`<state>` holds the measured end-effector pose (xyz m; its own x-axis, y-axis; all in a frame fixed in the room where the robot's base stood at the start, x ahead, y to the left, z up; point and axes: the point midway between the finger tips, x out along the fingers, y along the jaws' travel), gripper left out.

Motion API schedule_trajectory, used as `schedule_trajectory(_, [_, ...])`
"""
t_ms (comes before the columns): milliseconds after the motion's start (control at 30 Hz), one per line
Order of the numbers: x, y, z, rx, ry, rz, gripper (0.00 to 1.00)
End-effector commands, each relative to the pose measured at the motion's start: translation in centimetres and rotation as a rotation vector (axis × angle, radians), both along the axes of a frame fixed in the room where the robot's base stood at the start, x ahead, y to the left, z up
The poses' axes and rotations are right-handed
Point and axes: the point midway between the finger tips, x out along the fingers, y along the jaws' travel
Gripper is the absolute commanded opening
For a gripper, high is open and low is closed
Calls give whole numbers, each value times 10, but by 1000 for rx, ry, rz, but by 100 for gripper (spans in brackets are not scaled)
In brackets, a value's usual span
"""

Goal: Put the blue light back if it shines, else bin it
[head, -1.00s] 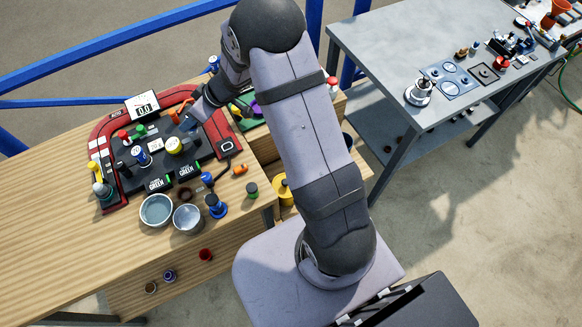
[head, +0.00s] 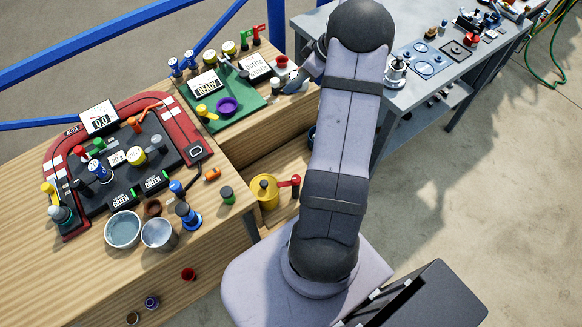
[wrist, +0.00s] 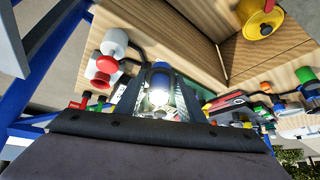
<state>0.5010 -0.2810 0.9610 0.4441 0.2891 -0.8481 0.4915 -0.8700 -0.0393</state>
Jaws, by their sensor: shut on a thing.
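My gripper (wrist: 158,102) is shut on the blue light in the wrist view. The light has a blue body (wrist: 161,67), and a bright white glow (wrist: 158,96) shows at its near end, between the fingers. In the head view my gripper (head: 298,84) hangs over the right edge of the green board (head: 238,122); the light cannot be made out there. A grey bowl (head: 123,229) and a metal cup (head: 158,234) stand at the front of the wooden bench.
The red-edged panel (head: 182,122) with knobs and a 0.0 display is to the left. A yellow pot (head: 264,193) with a red handle sits in the lower bay. A red-and-white piece (wrist: 109,49) is close to my gripper. A grey table (head: 440,88) stands right.

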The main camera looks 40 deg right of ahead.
Motion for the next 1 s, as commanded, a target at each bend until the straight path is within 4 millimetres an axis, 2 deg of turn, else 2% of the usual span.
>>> schedule_trajectory(33, [-10, -2, -19, -1, 6, 8, 13])
schedule_trajectory(133, [-24, 2, -46, -11, 9, 45, 13])
schedule_trajectory(333, [-49, 30, -102, -26, 11, 141, 13])
schedule_trajectory(500, [-66, 55, -139, -39, 10, 216, 13])
schedule_trajectory(700, [-76, 69, -158, -50, 8, 263, 13])
schedule_trajectory(900, [-79, 72, -163, -51, 8, 273, 13])
schedule_trajectory(1000, [-79, 72, -172, -49, 8, 273, 13])
